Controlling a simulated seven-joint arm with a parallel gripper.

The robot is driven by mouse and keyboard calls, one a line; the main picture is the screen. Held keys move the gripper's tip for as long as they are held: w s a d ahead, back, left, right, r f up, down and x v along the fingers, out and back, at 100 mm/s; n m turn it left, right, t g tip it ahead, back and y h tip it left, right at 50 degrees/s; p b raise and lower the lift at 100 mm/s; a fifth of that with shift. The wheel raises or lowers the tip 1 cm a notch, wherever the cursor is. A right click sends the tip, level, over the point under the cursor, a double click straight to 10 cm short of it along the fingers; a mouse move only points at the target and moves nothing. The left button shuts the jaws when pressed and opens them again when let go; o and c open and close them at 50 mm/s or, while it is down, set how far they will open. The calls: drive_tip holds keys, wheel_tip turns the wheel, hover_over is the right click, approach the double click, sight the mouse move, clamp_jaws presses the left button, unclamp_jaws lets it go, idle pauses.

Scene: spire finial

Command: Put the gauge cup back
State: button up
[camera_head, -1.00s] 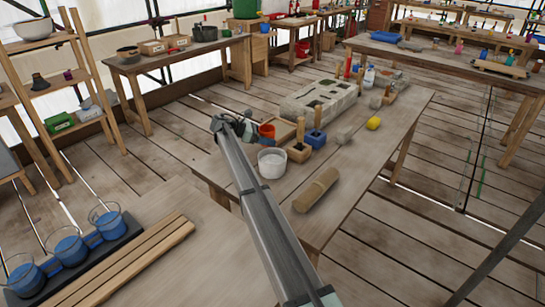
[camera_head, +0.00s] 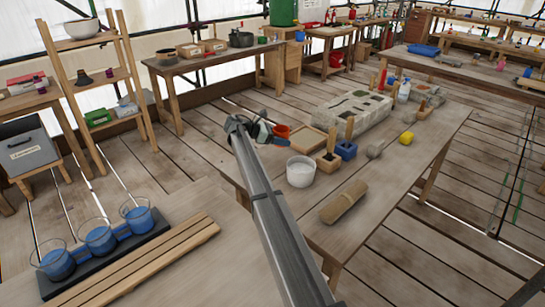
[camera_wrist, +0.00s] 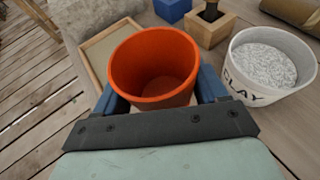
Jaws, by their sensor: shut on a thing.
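The gauge cup is most likely the orange cup (camera_wrist: 155,65), upright, open-topped and empty inside. My gripper (camera_wrist: 160,95) is shut on it, with blue fingers at its two sides. In the head view my gripper (camera_head: 264,133) and the orange cup (camera_head: 282,131) are at the far left end of the workbench (camera_head: 400,190).
A white clay tub (camera_head: 300,173) stands close to the cup. A wooden block (camera_head: 328,163) and a blue block (camera_head: 346,150) hold upright handles. A rolled brown bundle (camera_head: 343,202) lies nearer. Blue-filled beakers (camera_head: 100,240) stand on the front-left table.

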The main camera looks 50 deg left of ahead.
sight(266, 158)
drive_tip(key=s+a+r+n+t+y, duration=0.1)
drive_tip(key=s+a+r+n+y, duration=0.1)
drive_tip(key=s+a+r, duration=0.15)
drive_tip(key=shift+s+a+f, duration=0.1)
drive_tip(key=shift+s+f, duration=0.05)
drive_tip(key=shift+f, duration=1.6)
drive_tip(key=shift+s+a+f, duration=0.1)
drive_tip(key=shift+s+f, duration=0.05)
drive_tip(key=shift+f, duration=1.6)
drive_tip(key=shift+s+a+f, duration=0.1)
drive_tip(key=shift+s+f, duration=0.05)
drive_tip(key=shift+f, duration=1.6)
drive_tip(key=shift+f, duration=0.15)
drive_tip(key=o, duration=1)
drive_tip(key=shift+o, duration=0.2)
drive_tip(key=shift+s+r, duration=0.2)
drive_tip(key=v, duration=1.1)
drive_tip(key=shift+s+a, duration=0.2)
drive_tip(key=shift+s, duration=0.05)
